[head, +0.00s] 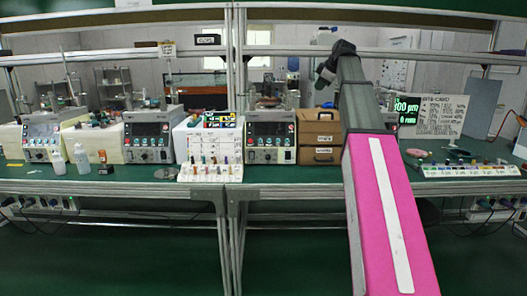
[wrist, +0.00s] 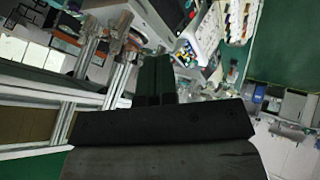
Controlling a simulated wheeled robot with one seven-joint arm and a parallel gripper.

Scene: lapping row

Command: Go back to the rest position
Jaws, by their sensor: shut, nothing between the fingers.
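My gripper (wrist: 156,64) shows in the wrist view as two dark fingers side by side. They are together, with nothing between them. In the head view my arm rises in front of the bench on the right, with a pink link nearest me. Its dark far end bends down to the left, above the wooden boxes. The fingers cannot be made out in the head view. The wrist view is tilted, and the fingertips appear apart from the bench things behind them.
A green bench (head: 290,176) runs across the view. It bears several control units (head: 151,137), a rack of small coloured items (head: 210,170), white bottles (head: 58,163) and wooden boxes (head: 320,140). A metal upright (head: 238,60) and a rail stand near my arm. The green floor in front is clear.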

